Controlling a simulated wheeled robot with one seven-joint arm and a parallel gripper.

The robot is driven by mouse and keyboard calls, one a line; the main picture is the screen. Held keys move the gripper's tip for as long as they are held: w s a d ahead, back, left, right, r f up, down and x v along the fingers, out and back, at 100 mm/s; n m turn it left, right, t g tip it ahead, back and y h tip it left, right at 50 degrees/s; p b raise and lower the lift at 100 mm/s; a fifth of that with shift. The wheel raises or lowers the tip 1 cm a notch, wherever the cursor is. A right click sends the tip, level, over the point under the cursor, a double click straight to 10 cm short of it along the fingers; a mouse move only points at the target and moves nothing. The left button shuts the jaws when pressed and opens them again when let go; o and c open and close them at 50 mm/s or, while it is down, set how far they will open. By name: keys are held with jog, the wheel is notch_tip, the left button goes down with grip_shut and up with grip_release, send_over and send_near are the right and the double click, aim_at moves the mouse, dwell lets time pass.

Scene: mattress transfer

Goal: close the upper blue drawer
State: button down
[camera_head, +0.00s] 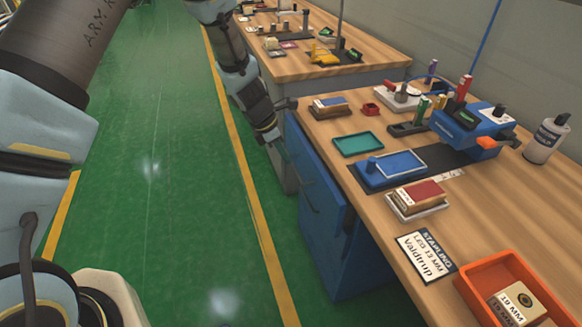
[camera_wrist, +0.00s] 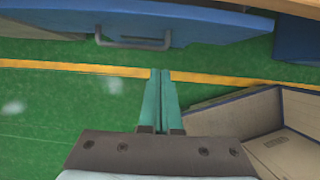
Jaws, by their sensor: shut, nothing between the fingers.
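The blue drawer unit (camera_head: 350,255) stands under the right-hand workbench. Its upper blue front (camera_head: 318,172) has a dark bar handle (camera_head: 306,195) and appears to stand out a little from the body, with a dark gap beside it. In the wrist view a blue front (camera_wrist: 210,27) with a grey handle (camera_wrist: 135,43) lies across the top. My gripper (camera_head: 285,157) is beside the far end of the blue front, on the aisle side. In the wrist view its teal fingers (camera_wrist: 160,73) are together and empty, apart from the handle. The drawer's inside is hidden.
The workbench (camera_head: 490,215) above holds trays, a blue device (camera_head: 470,127) and an orange bin (camera_head: 535,275). A second bench (camera_head: 300,65) stands behind. A beige open box-like shape (camera_wrist: 275,125) is right of my fingers.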

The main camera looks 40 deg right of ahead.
jog(key=w+d+f+g+h+b, duration=0.15)
jog(key=w+h+b, duration=0.25)
jog(key=w+b, duration=1.15)
jog(key=p, duration=0.3)
send_near(297, 148)
notch_tip(297, 148, down, 5)
jog(key=d, duration=0.2)
jog(key=shift+s+d+r, duration=0.2)
jog(key=shift+s+d, duration=0.35)
jog(key=shift+d, duration=0.25)
